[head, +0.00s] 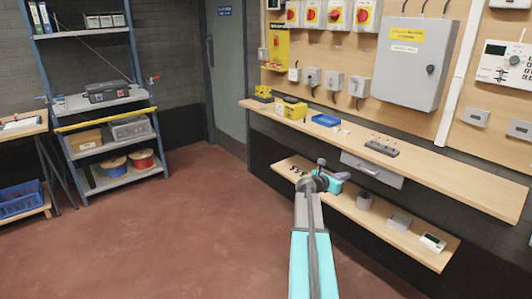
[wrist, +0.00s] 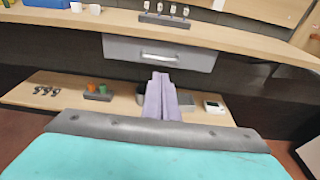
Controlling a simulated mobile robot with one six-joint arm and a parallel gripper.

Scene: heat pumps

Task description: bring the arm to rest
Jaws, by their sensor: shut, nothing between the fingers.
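My gripper (wrist: 161,78) shows in the wrist view with its two pale purple fingers shut together and nothing between them. The fingers point at the grey drawer (wrist: 160,52) under the workbench and overlap its lower edge in the picture. I cannot tell how far apart they are. In the head view, my arm reaches forward from the bottom, and my gripper (head: 345,176) is small at its far end, in front of the lower shelf. The drawer (head: 372,170) looks closed there.
The workbench (head: 450,175) carries a blue tray (head: 326,120), a yellow box (head: 291,108) and a dark block with pins (head: 382,147). A lower shelf (head: 395,235) holds small parts. A metal rack (head: 105,110) stands at left. The red floor (head: 170,230) between is clear.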

